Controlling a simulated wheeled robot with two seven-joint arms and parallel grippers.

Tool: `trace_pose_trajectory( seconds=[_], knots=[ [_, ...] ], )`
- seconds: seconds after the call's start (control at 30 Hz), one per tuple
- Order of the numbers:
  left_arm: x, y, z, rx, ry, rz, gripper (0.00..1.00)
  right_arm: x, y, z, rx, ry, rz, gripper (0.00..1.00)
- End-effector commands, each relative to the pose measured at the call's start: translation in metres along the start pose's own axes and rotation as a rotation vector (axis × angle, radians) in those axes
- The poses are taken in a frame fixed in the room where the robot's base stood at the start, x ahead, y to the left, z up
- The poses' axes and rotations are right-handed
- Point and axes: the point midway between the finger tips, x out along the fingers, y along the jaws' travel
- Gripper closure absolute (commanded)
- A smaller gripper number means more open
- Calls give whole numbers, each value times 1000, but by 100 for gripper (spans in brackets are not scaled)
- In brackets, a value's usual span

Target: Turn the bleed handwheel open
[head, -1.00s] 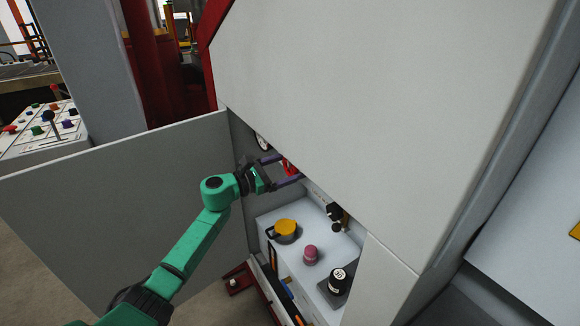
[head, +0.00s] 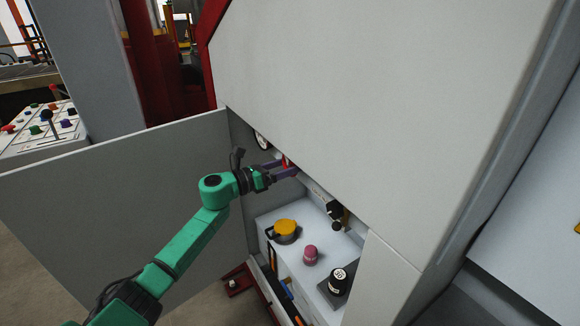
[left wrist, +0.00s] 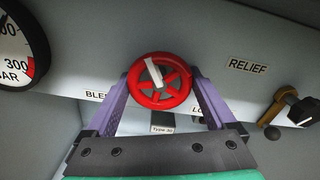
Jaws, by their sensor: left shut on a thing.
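The bleed handwheel (left wrist: 172,92) is a red spoked wheel with a white mark, in the middle of the left wrist view on a grey panel. A partly covered label beginning "BLE" (left wrist: 95,94) is left of it. My left gripper (left wrist: 160,88) is shut on the wheel, one purple finger at each side of the rim. In the head view my left gripper (head: 284,167) reaches into the open cabinet, and only a sliver of the red wheel shows between the fingers. My right gripper is not in view.
A pressure gauge (left wrist: 14,55) is left of the wheel. A brass valve with a black knob (left wrist: 305,110) is right, under the RELIEF label (left wrist: 248,66). Below, a white shelf (head: 291,254) holds a yellow-lidded pot (head: 285,228), a pink item (head: 311,252) and a black container (head: 338,279).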

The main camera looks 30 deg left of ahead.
Motion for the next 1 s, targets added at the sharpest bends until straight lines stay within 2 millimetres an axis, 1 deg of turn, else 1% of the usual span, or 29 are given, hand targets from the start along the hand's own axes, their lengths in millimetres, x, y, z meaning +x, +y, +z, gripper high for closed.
trace_pose_trajectory(
  seconds=[0.47,1.0],
  knots=[
    [0,0,0,-451,3,1,66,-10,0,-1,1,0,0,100],
    [0,0,2,-965,2,4,66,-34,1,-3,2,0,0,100]
  ],
)
